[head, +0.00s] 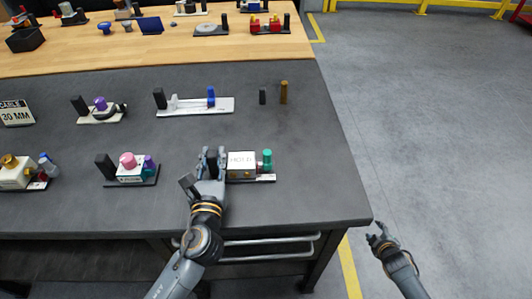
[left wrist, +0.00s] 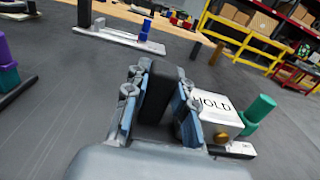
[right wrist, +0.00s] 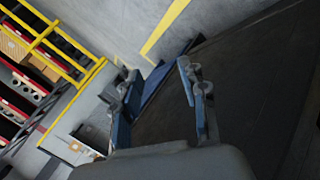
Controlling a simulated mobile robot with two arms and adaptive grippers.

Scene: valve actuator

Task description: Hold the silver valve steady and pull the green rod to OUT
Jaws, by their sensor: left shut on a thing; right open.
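The silver valve (head: 241,165) is a pale box marked HOLD on a thin base plate on the dark table; it also shows in the left wrist view (left wrist: 213,108). My left gripper (head: 212,160) is shut on a black upright block (left wrist: 156,92) at the left end of the same plate, beside the box. Its fingers partly hide the block. My right gripper (head: 381,238) is open and empty, off the table's right edge.
A pink-and-purple fixture (head: 131,165) stands to the left. A white slide with a blue post (head: 211,97) lies behind, beside a black post (head: 262,96) and a brown post (head: 284,92). The table (head: 315,185) is clear right of the green rod.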

